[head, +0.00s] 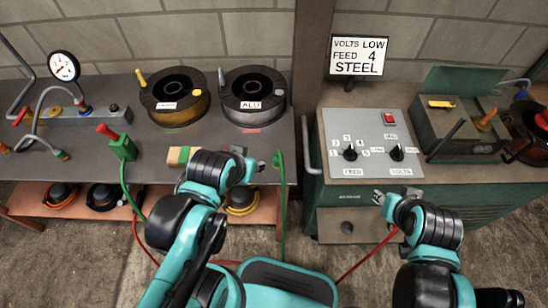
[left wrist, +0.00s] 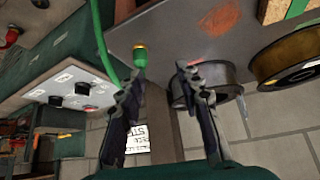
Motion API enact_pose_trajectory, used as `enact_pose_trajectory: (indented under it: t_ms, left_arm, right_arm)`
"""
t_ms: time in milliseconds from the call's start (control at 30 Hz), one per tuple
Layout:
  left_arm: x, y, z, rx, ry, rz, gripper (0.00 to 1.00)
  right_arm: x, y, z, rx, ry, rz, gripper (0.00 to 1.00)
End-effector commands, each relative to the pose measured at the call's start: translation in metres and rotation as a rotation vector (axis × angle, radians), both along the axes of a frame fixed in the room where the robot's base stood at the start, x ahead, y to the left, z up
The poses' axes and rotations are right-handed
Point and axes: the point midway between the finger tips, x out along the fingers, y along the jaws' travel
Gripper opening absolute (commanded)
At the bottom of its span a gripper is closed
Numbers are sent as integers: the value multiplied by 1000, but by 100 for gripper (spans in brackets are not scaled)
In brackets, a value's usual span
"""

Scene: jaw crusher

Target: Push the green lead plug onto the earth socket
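The green lead hangs at the right edge of the left bench, and its upper end (head: 279,160) shows just right of my left gripper (head: 252,160). In the left wrist view the green plug (left wrist: 140,56) has a yellowish ring and sits at the end of the green cable, ahead of my left gripper (left wrist: 157,80). Its fingers are apart and empty, and the plug is beyond the tips. My right gripper (head: 379,197) is in front of the green welder; its finger gap is too small to judge. I cannot make out the earth socket for certain.
The welder's control panel (head: 372,145) has two knobs and a red switch. Two wire spools (head: 253,97) stand at the back of the left bench. A green clamp (head: 122,148) with a red handle stands on that bench. Red cables lie on the floor.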

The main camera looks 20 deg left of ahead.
Motion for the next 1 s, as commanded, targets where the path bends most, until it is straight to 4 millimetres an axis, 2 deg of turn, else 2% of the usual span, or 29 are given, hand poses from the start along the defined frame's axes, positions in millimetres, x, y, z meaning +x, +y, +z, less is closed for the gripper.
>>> enact_pose_trajectory:
  t_ms: [133,233,367,467,600,800,900,1000]
  left_arm:
    - [4,-1,4,-34,17,46,50]
    - [14,-4,13,-122,62,172,50]
    - [36,-10,25,-300,163,479,50]
    - [56,-17,26,-435,251,786,50]
    - [80,-26,17,-569,343,1236,50]
    - [102,-37,-7,-648,379,1771,50]
    - [106,-40,-18,-658,372,1936,50]
    - [108,-42,-24,-660,363,2031,50]
  right_arm:
    - [0,0,5,0,0,0,40]
    - [0,0,15,0,0,0,40]
    - [0,0,37,0,0,0,40]
    - [0,0,54,0,0,0,40]
    - [0,0,77,0,0,0,40]
    - [0,0,99,0,0,0,40]
    - [0,0,105,0,0,0,40]
    - [0,0,107,0,0,0,40]
